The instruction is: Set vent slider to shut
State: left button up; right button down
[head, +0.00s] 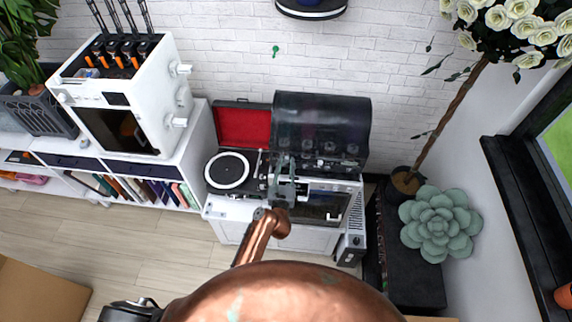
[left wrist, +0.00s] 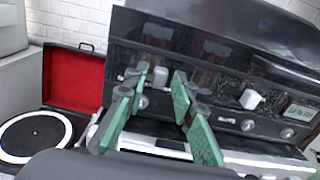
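A machine (head: 330,186) with a raised smoky see-through lid stands against the brick wall. In the left wrist view, its dark front panel (left wrist: 228,118) carries several round knobs and white tabs. One white tab (left wrist: 252,98) is right of my fingers; another white tab (left wrist: 160,77) shows between and beyond them. I cannot tell which is the vent slider or how it is set. My left gripper (head: 286,188) is in front of the machine's left part. In the left wrist view, its green-padded fingers (left wrist: 158,118) are apart with nothing between them. My right gripper is not seen.
A record player (head: 228,170) with an open red-lined lid stands left of the machine. A white printer-like box (head: 125,95) is on the shelf further left. A dark cabinet (head: 412,268) with a succulent (head: 440,222) is at the right. Floor shows at lower left.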

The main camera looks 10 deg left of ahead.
aim_at(278, 156)
pick_arm(q)
grip_shut()
dwell(0.3)
jog(key=a+p, duration=0.2)
jog(key=a, duration=0.1)
jog(key=shift+a+r, duration=0.1)
jog(key=shift+a, duration=0.1)
jog(key=shift+o, duration=1.2)
grip_release()
jog(key=shift+a, duration=0.15)
jog(key=s, duration=1.2)
jog(key=shift+d, duration=0.35)
